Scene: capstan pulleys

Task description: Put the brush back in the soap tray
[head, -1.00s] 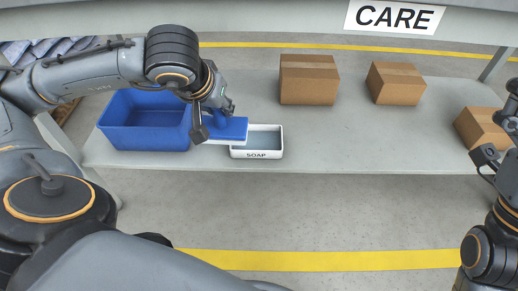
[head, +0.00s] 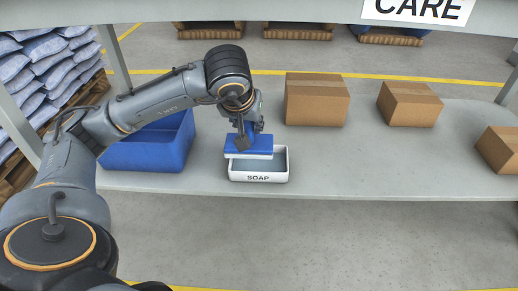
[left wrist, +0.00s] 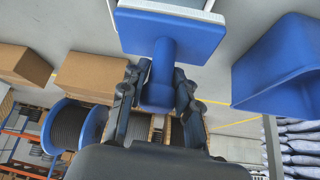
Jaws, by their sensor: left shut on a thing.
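The blue brush (head: 246,145) has a flat blue back and a pale bristle edge. My left gripper (head: 247,128) holds it from above by its handle. In the left wrist view the two fingers (left wrist: 158,95) close on the brush's blue handle (left wrist: 162,75), with the brush block (left wrist: 170,35) beyond them. The white soap tray (head: 258,178), labelled SOAP, sits near the shelf's front edge. The brush is above the tray's back left part and hides some of it. I cannot tell whether they touch. My right gripper is out of view.
A blue bin (head: 150,150) stands just left of the soap tray. Cardboard boxes (head: 317,99) stand at the back and right of the grey shelf (head: 370,160). The shelf to the right of the tray is clear. Shelf posts rise at both sides.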

